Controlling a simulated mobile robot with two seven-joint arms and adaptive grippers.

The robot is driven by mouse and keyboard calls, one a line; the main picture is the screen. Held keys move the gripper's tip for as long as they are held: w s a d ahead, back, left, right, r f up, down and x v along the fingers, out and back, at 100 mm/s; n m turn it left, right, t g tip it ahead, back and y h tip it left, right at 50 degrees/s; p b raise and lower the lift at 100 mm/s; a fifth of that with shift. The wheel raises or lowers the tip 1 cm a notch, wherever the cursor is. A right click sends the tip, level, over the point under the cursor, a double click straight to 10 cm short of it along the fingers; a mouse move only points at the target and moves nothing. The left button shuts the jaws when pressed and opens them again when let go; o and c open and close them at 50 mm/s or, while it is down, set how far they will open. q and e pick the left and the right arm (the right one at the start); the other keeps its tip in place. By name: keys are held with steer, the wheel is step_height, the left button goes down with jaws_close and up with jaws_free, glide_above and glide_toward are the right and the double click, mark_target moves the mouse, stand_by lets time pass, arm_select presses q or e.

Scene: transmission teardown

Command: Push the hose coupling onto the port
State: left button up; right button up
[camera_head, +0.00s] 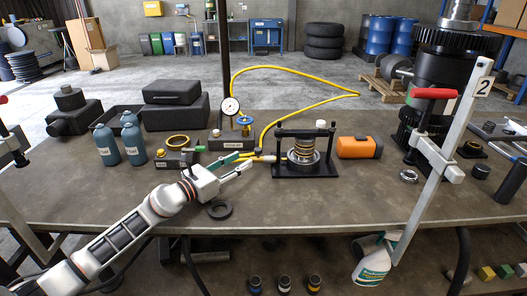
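My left gripper (245,160) reaches in from the lower left over the bench. Its two green-tipped fingers stand apart, and I see nothing clearly held between them. The yellow hose (300,72) loops from the gauge stand across the back of the bench and comes down near the fingertips. Its coupling end (262,157) lies just right of the fingertips, beside the black press-like fixture (305,168). The coupling and port are too small to tell whether they are joined. My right gripper is not in view.
A gauge (230,106) with a blue-topped valve stands behind the gripper. Blue bottles (106,145) and black cases (177,108) are at left. The front bench is mostly clear.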

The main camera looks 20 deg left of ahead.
mark_target(255, 161)
arm_select(q)
steer(key=shift+w+a, duration=0.2)
steer(key=shift+w, duration=0.05)
steer(key=shift+w+d+r, duration=0.1)
steer(key=shift+w+d, duration=0.15)
steer(key=x, duration=0.6)
steer(key=shift+w+d+b, duration=0.15)
steer(key=shift+d+b, duration=0.1)
steer(key=shift+b, duration=0.15)
jaws_close()
